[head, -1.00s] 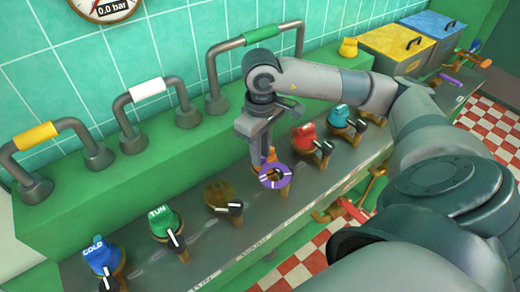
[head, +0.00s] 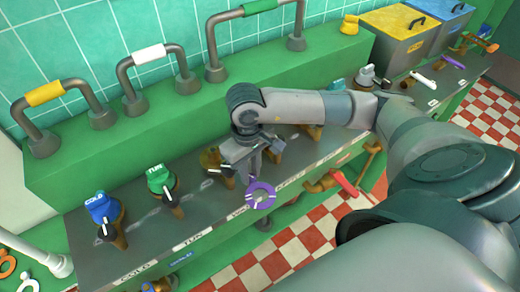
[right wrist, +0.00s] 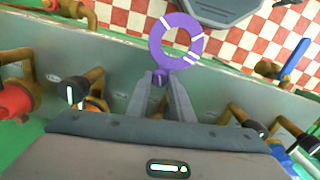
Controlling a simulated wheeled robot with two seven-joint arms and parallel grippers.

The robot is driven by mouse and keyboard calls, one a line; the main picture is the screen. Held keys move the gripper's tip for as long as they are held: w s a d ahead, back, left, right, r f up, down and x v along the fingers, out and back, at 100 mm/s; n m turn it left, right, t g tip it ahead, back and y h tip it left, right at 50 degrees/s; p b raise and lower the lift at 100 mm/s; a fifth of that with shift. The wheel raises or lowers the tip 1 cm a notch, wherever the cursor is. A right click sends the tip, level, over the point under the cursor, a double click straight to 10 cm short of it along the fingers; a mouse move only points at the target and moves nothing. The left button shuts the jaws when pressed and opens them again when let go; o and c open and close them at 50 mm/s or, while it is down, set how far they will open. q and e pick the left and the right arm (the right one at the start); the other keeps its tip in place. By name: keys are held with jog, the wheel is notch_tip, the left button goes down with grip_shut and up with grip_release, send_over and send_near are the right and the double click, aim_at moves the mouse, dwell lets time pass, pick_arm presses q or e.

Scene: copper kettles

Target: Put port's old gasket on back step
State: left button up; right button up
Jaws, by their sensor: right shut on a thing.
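The old gasket is a purple ring with white marks (head: 250,200). My right gripper (head: 256,176) is shut on the ring's edge and holds it out by the counter's front edge. In the right wrist view the gasket (right wrist: 157,45) sticks out beyond the fingertips (right wrist: 163,78), with the checkered floor behind it. The back step is the long green ledge (head: 205,110) behind the grey counter (head: 140,235), on the far side of my right gripper. My right arm hides part of the counter and some of its fittings. My left gripper is not in view.
Arched pipes with yellow (head: 44,94), white (head: 149,53) and green grips stand on the step, with green top between them. Blue (head: 101,208) and green (head: 159,179) valves stand on the counter.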

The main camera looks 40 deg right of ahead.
jog(key=shift+m, duration=0.4)
jog(key=a+f, duration=0.1)
jog(key=a, duration=0.1)
jog(key=s+a+f, duration=0.1)
jog(key=a+f, duration=0.1)
jog(key=s+a+f, duration=0.1)
jog(key=a, duration=0.1)
jog(key=shift+f, duration=0.2)
